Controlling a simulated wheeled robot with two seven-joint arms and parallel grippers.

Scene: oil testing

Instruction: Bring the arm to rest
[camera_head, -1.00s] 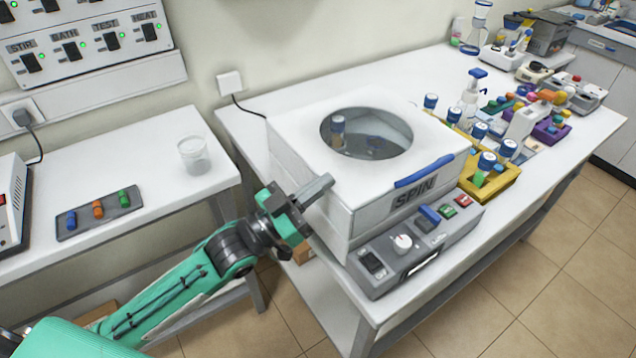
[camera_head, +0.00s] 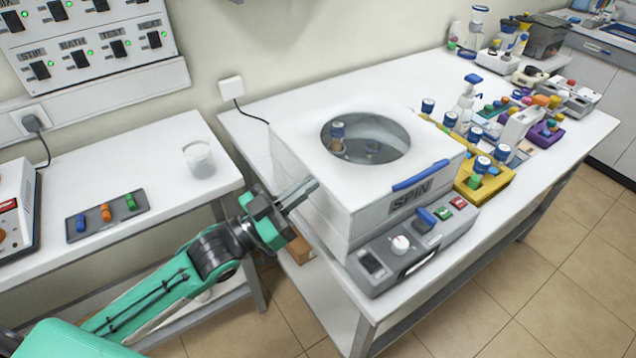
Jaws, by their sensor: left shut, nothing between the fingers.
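My left arm (camera_head: 160,290), green and black, comes in from the lower left. Its left gripper (camera_head: 301,193) is shut and empty, beside the left side wall of the white SPIN centrifuge (camera_head: 300,160). I cannot tell whether the fingers touch the wall. The centrifuge's round window (camera_head: 366,138) shows blue-capped vials inside, and its blue handle (camera_head: 420,175) is at the front edge. My right gripper is not in view.
A grey control panel (camera_head: 415,245) sits in front of the centrifuge. A yellow rack (camera_head: 487,187) with blue-capped vials is to its right. The left table holds a clear beaker (camera_head: 198,158) and a button tray (camera_head: 106,214). A gap separates the two tables.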

